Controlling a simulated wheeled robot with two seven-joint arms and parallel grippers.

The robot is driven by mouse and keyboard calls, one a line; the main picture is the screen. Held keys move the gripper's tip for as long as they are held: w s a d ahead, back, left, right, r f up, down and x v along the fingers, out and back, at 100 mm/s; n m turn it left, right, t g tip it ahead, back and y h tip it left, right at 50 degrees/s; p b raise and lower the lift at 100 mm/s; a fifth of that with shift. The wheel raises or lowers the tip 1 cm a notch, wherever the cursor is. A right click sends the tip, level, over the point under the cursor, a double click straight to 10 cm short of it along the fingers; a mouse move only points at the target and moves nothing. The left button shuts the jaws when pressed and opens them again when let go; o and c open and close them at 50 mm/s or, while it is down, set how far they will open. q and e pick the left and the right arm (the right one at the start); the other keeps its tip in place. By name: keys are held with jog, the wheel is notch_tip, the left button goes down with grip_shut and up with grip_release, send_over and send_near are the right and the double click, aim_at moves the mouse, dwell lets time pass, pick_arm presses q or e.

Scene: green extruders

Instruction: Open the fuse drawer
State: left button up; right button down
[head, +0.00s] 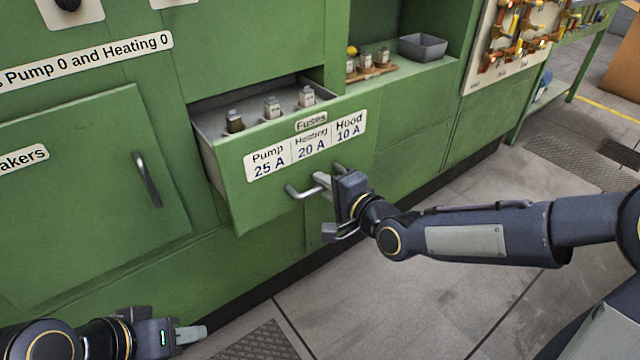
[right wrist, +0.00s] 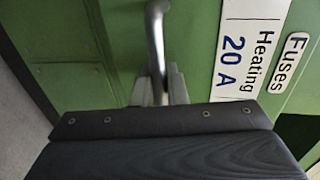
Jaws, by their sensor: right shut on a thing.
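The green fuse drawer (head: 300,175) stands pulled out of the green cabinet, with its grey inside showing and several fuses (head: 272,107) in it. Its front carries labels for Pump 25 A, Heating 20 A and Hood 10 A. My right gripper (head: 325,187) is shut on the drawer's grey bar handle (head: 299,191). In the right wrist view the fingers (right wrist: 160,90) close around the handle (right wrist: 155,40). My left gripper (head: 192,333) is low at the bottom left, away from the drawer; its fingers look close together, but I cannot tell if they are shut.
A closed green door (head: 85,190) with a handle is left of the drawer. A shelf to the right holds a wooden holder with fuses (head: 372,68) and a grey bin (head: 422,47). A panel with pipes (head: 515,35) is further right. The floor in front is clear.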

pick_arm(q)
jog(key=shift+s+d+f, duration=0.1)
jog(key=shift+s+d, duration=0.15)
jog(key=shift+s, duration=0.05)
pick_arm(e)
jog(key=shift+f+v, duration=0.2)
jog(key=shift+v, duration=0.65)
jog(key=shift+f+v, duration=0.15)
jog(key=shift+v, duration=0.75)
jog(key=shift+f+v, duration=0.2)
jog(key=shift+v, duration=0.65)
jog(key=shift+s, duration=0.1)
jog(key=c, duration=1.6)
grip_release()
jog(key=shift+o, duration=0.2)
